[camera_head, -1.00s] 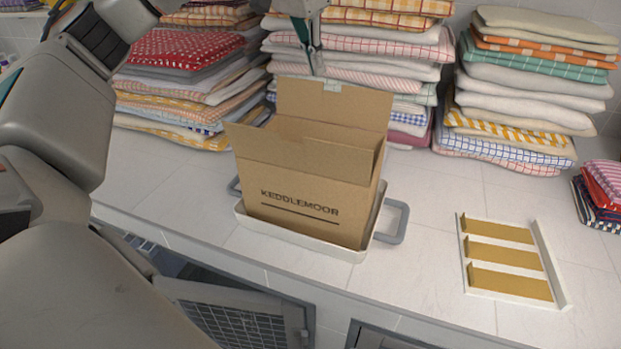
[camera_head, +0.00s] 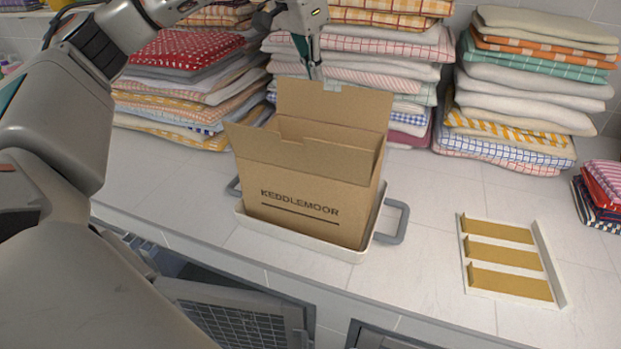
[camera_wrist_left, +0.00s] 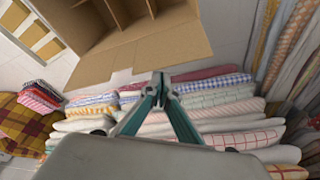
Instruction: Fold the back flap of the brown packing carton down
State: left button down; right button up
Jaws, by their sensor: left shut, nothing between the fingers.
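The brown packing carton (camera_head: 305,200), marked KEDDLEMOOR, stands open on the counter in a shallow white tray (camera_head: 300,238) with grey handles. Its back flap (camera_head: 335,110) stands upright, with a small pale patch at its top edge. My left gripper (camera_head: 316,74) is shut and empty at the top edge of that flap; I cannot tell whether it touches. In the left wrist view the gripper tips (camera_wrist_left: 161,77) point at the carton, just outside the flap (camera_wrist_left: 150,50). Dividers show inside the carton (camera_wrist_left: 105,15). My right gripper is not in view.
Stacks of folded towels stand close behind the carton (camera_head: 370,45), at left (camera_head: 185,85) and at right (camera_head: 525,90). A white rack with yellow strips (camera_head: 505,258) lies on the counter at right. Counter between carton and rack is clear. Wire-mesh kennel doors (camera_head: 240,325) are below the front edge.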

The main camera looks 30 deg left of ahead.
pick_arm(q)
jog(key=shift+s+d, duration=1.05)
jog(key=shift+s, duration=3.3)
jog(key=shift+f, duration=2.35)
notch_tip(320, 180, up, 8)
